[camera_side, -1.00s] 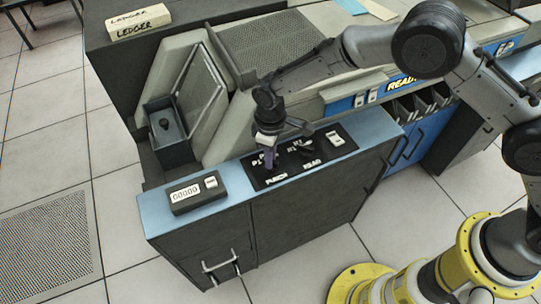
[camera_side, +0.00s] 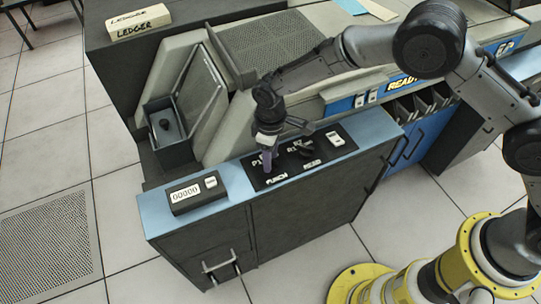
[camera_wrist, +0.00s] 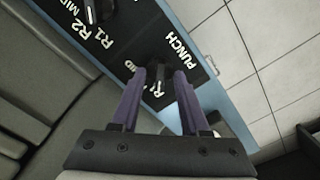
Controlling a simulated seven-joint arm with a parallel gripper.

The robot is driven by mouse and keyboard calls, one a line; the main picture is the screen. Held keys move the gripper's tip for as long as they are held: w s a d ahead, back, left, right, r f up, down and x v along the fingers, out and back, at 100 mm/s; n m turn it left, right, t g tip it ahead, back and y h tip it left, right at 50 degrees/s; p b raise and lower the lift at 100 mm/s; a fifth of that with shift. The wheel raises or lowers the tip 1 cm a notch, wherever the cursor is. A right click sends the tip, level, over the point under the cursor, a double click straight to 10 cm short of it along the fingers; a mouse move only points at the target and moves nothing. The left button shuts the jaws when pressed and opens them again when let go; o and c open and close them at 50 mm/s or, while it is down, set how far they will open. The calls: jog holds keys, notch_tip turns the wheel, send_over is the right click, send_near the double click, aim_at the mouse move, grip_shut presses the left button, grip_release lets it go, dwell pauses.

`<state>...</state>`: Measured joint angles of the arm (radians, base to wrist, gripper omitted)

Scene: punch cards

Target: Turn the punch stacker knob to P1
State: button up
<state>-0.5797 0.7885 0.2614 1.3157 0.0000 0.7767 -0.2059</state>
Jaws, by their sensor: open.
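The punch stacker knob (camera_wrist: 157,73) is a dark knob on the black panel (camera_wrist: 130,35), beside the word PUNCH in the wrist view. A white label, apparently P1, shows near it, partly covered. My gripper (camera_wrist: 160,78) has two purple fingers spread apart, one on each side of the knob. I cannot tell whether they touch it. In the side view my gripper (camera_side: 267,164) points down at the PUNCH end of the panel and hides the knob. The knob's exact pointing direction is unclear.
The READ knob (camera_side: 306,150) stands close to the right of my gripper in the side view. A white switch (camera_side: 335,139) is farther right. A counter box (camera_side: 193,194) sits to the left on the blue top. A grey slanted housing rises behind.

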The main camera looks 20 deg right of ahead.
notch_tip(320, 180, up, 14)
dwell(0.5)
jog(key=shift+f, duration=0.15)
jog(key=w+d+r+m+t, duration=0.2)
jog(key=d+r, duration=0.6)
jog(key=r, duration=0.4)
jog(key=s+d+r+m+t+y, duration=0.1)
jog(key=s+d+r+m+t, duration=0.1)
jog(key=s+d+r, duration=0.9)
jog(key=s+d+m+t, duration=0.2)
jog(key=s+d+m, duration=0.1)
jog(key=s+d, duration=0.6)
jog(key=s+d+f+m+h, duration=0.1)
jog(key=s+f+m, duration=0.1)
jog(key=s+f, duration=0.6)
jog(key=shift+s+f, duration=0.25)
jog(key=shift+s, duration=0.7)
